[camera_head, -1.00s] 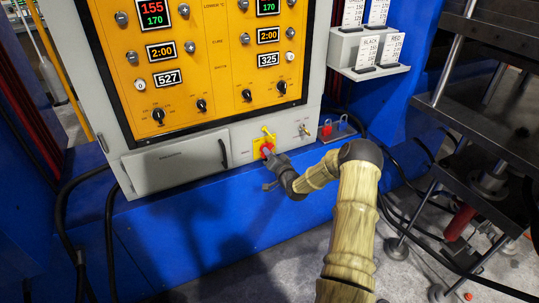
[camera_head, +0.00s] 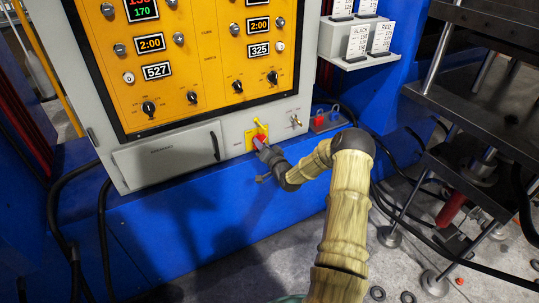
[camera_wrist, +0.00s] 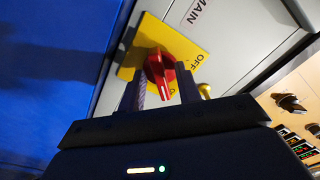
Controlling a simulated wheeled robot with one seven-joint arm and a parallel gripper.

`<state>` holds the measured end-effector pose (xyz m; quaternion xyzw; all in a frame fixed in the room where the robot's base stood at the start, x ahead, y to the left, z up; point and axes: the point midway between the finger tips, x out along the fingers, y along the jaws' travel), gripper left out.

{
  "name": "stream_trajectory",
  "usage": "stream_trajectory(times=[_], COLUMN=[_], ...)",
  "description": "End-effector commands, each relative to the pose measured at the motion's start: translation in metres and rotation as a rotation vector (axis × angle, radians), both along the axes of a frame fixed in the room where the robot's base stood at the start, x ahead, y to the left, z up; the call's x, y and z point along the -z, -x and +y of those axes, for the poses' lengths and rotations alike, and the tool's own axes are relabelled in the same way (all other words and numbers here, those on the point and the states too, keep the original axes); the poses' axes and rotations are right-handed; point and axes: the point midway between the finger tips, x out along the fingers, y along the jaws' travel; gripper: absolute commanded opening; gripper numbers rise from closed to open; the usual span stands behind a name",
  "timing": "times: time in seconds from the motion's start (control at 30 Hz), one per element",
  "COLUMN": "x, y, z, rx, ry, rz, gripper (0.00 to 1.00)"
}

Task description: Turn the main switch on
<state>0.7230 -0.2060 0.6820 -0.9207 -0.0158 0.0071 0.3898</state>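The main switch is a red rotary knob (camera_wrist: 160,72) on a yellow plate (camera_wrist: 185,38) marked OFF, beside the label MAIN, in the wrist view. In the head view the yellow plate (camera_head: 250,143) is at the bottom right of the control cabinet, with the red knob (camera_head: 259,142) partly hidden by my gripper. My gripper (camera_wrist: 162,88) is at the knob, one finger on each side of it. Yellow shows between the knob and both fingers, so the gripper looks open around it. Exact contact is hard to see.
The orange control panel (camera_head: 210,70) with displays and knobs is above. A small brass-coloured fitting (camera_head: 296,121) and a shelf with padlocks (camera_head: 326,120) are to the right. A grey door (camera_head: 165,158) is to the left. The metal press (camera_head: 480,65) stands at the right.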

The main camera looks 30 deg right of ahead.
Motion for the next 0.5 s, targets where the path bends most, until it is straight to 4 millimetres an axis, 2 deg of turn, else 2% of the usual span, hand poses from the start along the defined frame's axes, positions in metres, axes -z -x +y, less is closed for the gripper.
stream_trajectory(times=[0.17, 0.5], x=[0.000, 0.000], y=[0.017, 0.081], z=[-0.001, -0.003], rx=[0.000, -0.001], ry=[0.000, -0.002], rz=[0.003, 0.005], gripper=[0.34, 0.34])
